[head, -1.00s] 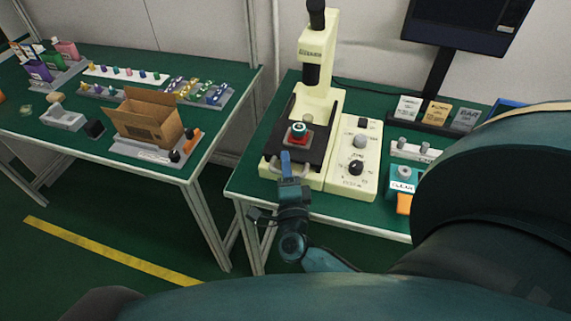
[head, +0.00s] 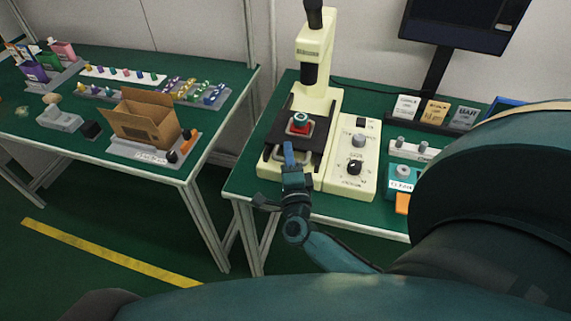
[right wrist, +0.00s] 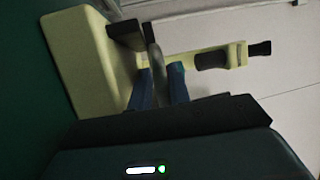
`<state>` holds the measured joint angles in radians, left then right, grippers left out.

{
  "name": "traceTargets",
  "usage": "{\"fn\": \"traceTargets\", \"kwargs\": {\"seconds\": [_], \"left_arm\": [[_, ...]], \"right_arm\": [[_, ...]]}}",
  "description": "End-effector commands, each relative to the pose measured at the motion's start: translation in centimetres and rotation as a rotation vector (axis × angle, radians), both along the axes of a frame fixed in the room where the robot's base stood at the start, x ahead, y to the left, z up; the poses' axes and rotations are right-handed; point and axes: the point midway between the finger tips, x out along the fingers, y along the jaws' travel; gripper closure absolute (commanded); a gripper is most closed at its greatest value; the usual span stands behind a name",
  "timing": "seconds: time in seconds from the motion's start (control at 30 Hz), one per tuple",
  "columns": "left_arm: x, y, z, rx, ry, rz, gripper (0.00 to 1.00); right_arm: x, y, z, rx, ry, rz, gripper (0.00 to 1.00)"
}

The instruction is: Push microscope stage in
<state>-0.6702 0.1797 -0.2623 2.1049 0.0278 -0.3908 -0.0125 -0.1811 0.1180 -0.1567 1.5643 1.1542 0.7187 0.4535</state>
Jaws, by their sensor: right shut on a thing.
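The cream microscope (head: 318,52) stands on the green table on the right. Its black stage (head: 316,133) carries a red and teal part (head: 298,122) with a pale top. A grey handle (head: 307,156) sits at the stage's front edge. My right gripper (head: 289,152) is at this handle, shut on it, with its blue fingers pointing toward the microscope. In the right wrist view, the two blue fingers (right wrist: 160,88) stand on either side of a dark grey bar, the handle. The microscope's cream body (right wrist: 85,58) is behind them. My left gripper is not in view.
A cream control box (head: 352,178) with knobs stands right of the microscope. A teal and orange device (head: 403,178) and a monitor (head: 462,22) are further right. The left table (head: 60,148) holds an open cardboard box (head: 144,120) and several small parts. A floor gap separates the tables.

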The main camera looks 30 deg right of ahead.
Motion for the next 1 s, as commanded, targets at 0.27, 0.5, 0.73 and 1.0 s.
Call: {"fn": "traceTargets", "kwargs": {"seconds": [0.27,0.5,0.73,1.0], "left_arm": [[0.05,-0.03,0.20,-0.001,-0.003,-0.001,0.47],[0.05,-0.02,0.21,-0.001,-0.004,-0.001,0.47],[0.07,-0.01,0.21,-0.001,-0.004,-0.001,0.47],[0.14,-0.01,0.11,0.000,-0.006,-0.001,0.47]], "right_arm": [[0.28,-0.05,0.91,-0.010,-0.019,-0.004,0.78],[0.20,-0.01,0.66,-0.007,-0.014,-0.002,0.66],[0.12,0.01,0.41,-0.004,-0.008,-0.001,0.66],[0.17,0.22,0.12,-0.002,-0.006,0.000,0.66]]}}
